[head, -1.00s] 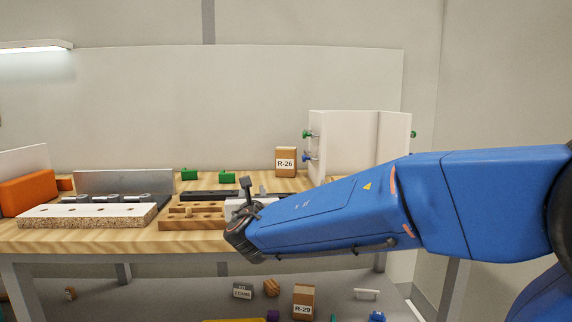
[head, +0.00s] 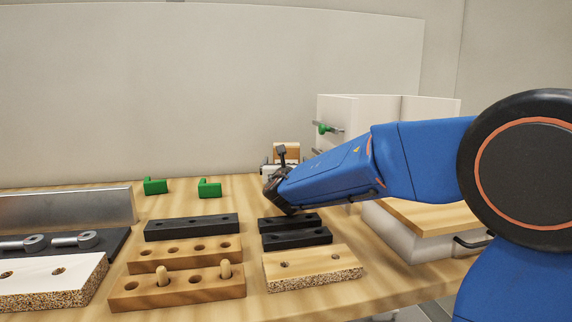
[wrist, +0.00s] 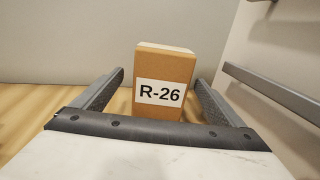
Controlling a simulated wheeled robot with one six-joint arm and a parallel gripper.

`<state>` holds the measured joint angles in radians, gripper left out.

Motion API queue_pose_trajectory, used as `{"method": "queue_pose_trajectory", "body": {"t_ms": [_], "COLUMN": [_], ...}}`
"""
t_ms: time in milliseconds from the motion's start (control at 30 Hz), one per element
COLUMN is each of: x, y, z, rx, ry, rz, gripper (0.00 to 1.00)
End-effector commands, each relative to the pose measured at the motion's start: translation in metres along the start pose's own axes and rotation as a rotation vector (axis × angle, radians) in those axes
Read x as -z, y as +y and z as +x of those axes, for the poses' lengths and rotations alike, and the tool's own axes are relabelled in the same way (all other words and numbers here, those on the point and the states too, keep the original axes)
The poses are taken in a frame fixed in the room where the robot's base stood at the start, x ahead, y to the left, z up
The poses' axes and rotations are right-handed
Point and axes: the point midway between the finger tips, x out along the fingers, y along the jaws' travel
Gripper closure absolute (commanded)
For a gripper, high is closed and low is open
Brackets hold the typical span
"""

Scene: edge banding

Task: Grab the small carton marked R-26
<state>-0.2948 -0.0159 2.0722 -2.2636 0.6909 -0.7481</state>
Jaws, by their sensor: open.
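The small carton marked R-26 (wrist: 163,77) stands upright on the wooden table in the wrist view. It is brown with a white label facing me. My gripper (wrist: 160,88) is open, with one finger on each side of the carton's lower part. I cannot tell whether either finger touches it. In the head view the carton (head: 287,152) shows only its upper part, behind my gripper (head: 279,165). My wrist and gripper hide the rest.
Green blocks (head: 209,188) lie left on the wooden table (head: 215,297). Black drilled bars (head: 192,227) and wooden peg blocks (head: 178,289) fill the front. A drawer box (head: 425,235) is at right.

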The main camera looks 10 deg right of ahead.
Motion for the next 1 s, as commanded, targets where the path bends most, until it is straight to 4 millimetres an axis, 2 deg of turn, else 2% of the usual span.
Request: {"method": "queue_pose_trajectory", "body": {"t_ms": [267,600,867,1000], "x": [0.001,0.001,0.001,0.001], "y": [-0.001,-0.002,-0.001,-0.001], "z": [0.014,0.056,0.059,0.059], "rx": [0.001,0.002,0.000,0.000], "ry": [0.001,0.001,0.000,0.000], "rz": [0.000,0.000,-0.001,0.000], "gripper": [0.08,0.08,0.08,0.39]}}
